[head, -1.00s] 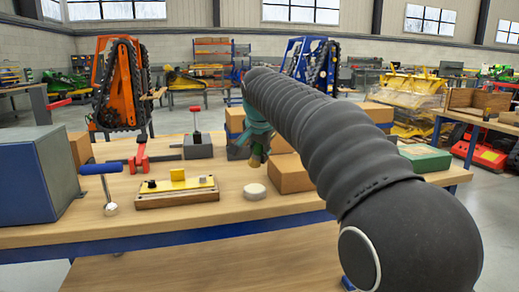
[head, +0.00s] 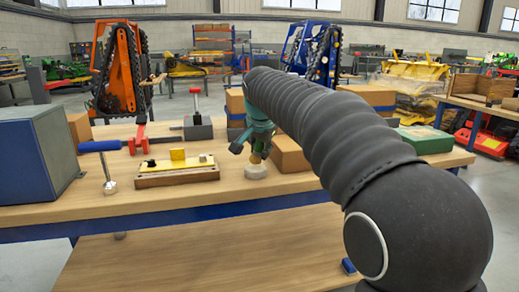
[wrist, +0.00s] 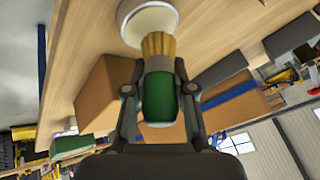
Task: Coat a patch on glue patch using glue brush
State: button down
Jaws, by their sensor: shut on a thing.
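My gripper (wrist: 160,92) is shut on the glue brush, whose green handle (wrist: 159,100) sits between the two fingers. The brush has a grey collar and tan bristles (wrist: 157,45) pointing at the glue patch. The glue patch is a round off-white disc (wrist: 148,20) on the wooden bench; it also shows in the head view (head: 255,172). The bristle tips overlap the disc's near rim in the wrist view and sit right above it in the head view. I cannot tell for sure whether they touch. In the head view my gripper (head: 258,143) partly hides the brush.
Left of the disc is a wooden block with a yellow plate (head: 178,170). Cardboard boxes (head: 290,155) stand close to the right. The bench front is clear.

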jog(key=shift+f+b, duration=0.5)
jog(key=shift+f, duration=0.25)
dwell(1.4)
jog(key=shift+r+p, duration=1.8)
jog(key=shift+r, duration=1.75)
jog(key=shift+s+a, duration=0.1)
